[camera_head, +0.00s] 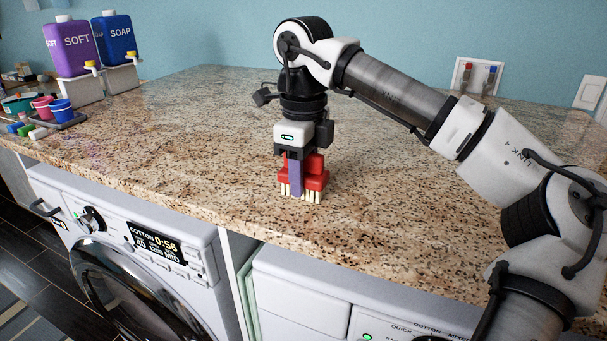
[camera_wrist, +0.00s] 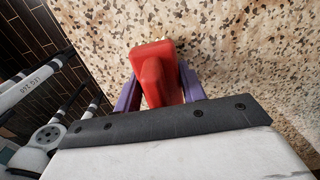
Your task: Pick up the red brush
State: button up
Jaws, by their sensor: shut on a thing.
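The red brush (camera_head: 316,179) has a red body and pale bristles pointing down. It is upright at the front part of the speckled stone counter (camera_head: 400,130). My gripper (camera_head: 296,183) points straight down over it and is shut on its red body. In the wrist view, the purple fingers of my gripper (camera_wrist: 160,90) stand on both sides of the red brush (camera_wrist: 153,75). The bristle tips are at or very near the counter surface; I cannot tell whether they touch it.
A purple soap container (camera_head: 75,45) and a blue one (camera_head: 119,42) stand at the back left. Cups on a dark tray (camera_head: 75,121) and small coloured blocks (camera_head: 27,129) lie at the left. A washing machine (camera_head: 130,250) is below the counter edge. The counter around the brush is clear.

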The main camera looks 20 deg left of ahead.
notch_tip(320, 180, up, 10)
jog(key=shift+r, duration=0.1)
notch_tip(320, 180, up, 10)
jog(key=p, duration=0.9)
